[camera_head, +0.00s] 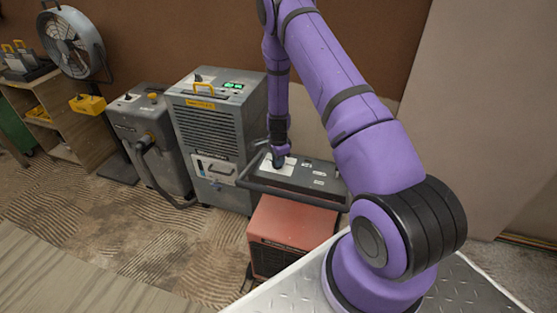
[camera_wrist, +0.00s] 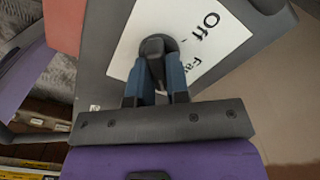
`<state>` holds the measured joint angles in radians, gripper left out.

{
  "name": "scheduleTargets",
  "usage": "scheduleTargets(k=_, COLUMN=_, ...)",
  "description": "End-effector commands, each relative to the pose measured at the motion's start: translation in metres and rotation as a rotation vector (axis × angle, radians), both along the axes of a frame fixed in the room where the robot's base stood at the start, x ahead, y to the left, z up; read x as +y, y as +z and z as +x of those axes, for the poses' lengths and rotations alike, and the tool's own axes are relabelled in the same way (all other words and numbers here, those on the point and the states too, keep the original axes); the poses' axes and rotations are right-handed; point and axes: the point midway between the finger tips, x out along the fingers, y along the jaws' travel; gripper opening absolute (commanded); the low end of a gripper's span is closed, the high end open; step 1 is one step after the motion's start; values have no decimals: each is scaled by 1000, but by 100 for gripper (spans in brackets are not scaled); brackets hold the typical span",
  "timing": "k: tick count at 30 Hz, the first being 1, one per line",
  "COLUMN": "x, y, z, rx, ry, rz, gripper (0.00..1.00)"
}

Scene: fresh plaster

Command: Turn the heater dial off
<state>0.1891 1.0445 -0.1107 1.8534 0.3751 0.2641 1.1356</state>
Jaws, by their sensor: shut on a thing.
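The heater (camera_head: 290,232) has a red body and a dark grey top panel (camera_head: 318,176) with a handle bar around it. A white label (camera_head: 270,169) lies on the panel. In the wrist view the label (camera_wrist: 205,28) reads "Off" and, partly, "Fa...". The dark dial (camera_wrist: 155,46) sits at the label's lower edge in that view. My gripper (camera_wrist: 157,70) is shut on the dial, with a blue-grey finger on each side. In the head view my gripper (camera_head: 279,159) points down onto the panel and hides the dial. I cannot tell which mark the dial points to.
A grey dehumidifier-like unit (camera_head: 210,135) stands left of the heater, close to my arm. Another grey machine (camera_head: 150,135) with a hose is farther left. A shelf (camera_head: 55,125) and a fan (camera_head: 72,42) stand at the far left. The ridged floor in front is clear.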

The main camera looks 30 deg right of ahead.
Motion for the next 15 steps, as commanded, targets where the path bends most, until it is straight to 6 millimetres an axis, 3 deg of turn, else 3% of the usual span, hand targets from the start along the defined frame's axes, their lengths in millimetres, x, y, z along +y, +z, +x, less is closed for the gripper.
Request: scheduleTargets(k=15, x=0, y=0, z=2, rx=-1, ry=485, rz=0, gripper=0)
